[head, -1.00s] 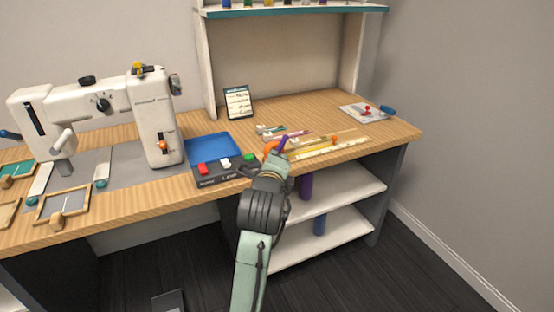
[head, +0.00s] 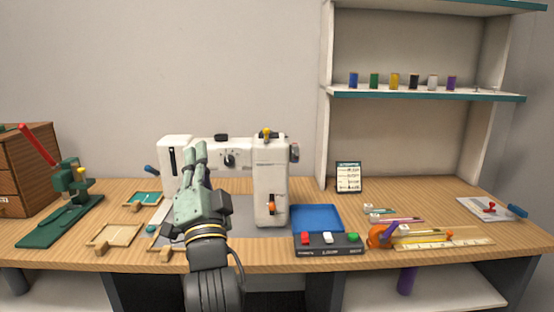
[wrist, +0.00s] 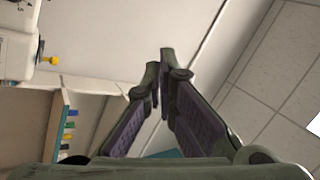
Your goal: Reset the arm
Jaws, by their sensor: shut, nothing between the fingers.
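My gripper (head: 201,148) is raised upright in front of the white sewing machine (head: 270,190) in the head view. Its fingers point up and hide part of the machine's left side. In the wrist view my gripper (wrist: 158,75) has its fingertips together with nothing between them. That view looks up towards the wall and the tiled ceiling (wrist: 275,75).
The wooden workbench (head: 300,262) holds a button box (head: 328,243), blue tray (head: 316,218), orange tool (head: 380,235), ruler (head: 460,242) and small card (head: 348,177). A green press (head: 65,205) stands left. Shelves with thread spools (head: 395,81) rise at right.

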